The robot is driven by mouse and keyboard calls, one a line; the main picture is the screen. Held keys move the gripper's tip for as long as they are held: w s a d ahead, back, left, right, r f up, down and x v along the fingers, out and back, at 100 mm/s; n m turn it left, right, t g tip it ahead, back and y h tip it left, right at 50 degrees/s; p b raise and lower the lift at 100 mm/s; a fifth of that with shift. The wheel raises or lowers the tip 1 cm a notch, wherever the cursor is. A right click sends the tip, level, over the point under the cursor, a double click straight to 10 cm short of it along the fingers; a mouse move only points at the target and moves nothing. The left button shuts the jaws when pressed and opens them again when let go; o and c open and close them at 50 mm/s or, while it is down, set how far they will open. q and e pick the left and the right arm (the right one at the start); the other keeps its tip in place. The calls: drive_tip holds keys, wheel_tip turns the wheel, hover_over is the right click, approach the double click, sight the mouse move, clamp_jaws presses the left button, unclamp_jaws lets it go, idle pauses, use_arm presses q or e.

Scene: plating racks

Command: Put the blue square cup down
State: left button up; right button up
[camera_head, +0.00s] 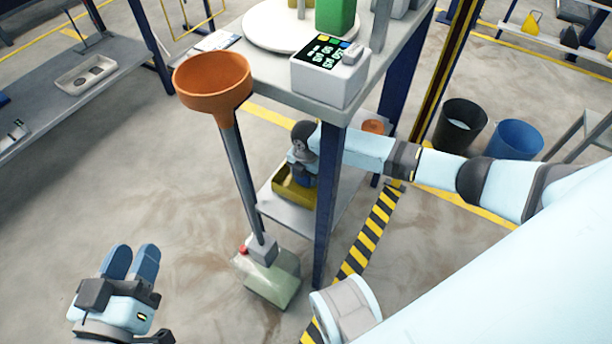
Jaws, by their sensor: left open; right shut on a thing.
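My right arm reaches in from the right, past the front leg of the tall table. My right gripper (301,174) points down over the lower shelf (345,205), at a yellow bin (288,190). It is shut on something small. The blue square cup cannot be told apart from the gripper's blue fingers, and the leg hides part of this spot. My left gripper (133,262) is at the lower left over open floor, open and empty, with its two blue fingers pointing up the picture.
An orange funnel on a pole (213,85) with a pale base (270,277) stands before the table. A white keypad box (330,75), a green container (334,15) and a white round plate (262,32) are on top. A grey bench (115,60) is at left.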

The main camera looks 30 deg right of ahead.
use_arm(q)
drive_tip(key=shift+r, duration=0.1)
use_arm(e)
drive_tip(key=o, duration=0.9)
drive_tip(key=shift+o, duration=0.2)
drive_tip(key=shift+r, duration=0.1)
use_arm(q)
wheel_tip(320, 180, up, 7)
drive_tip(key=t+p, duration=0.3)
drive_tip(key=p, duration=0.2)
drive_tip(key=shift+a+n, duration=0.3)
drive_tip(key=shift+n, duration=0.1)
use_arm(e)
wheel_tip(320, 180, up, 12)
use_arm(q)
drive_tip(key=shift+s, duration=0.15)
use_arm(e)
drive_tip(key=shift+s, duration=0.1)
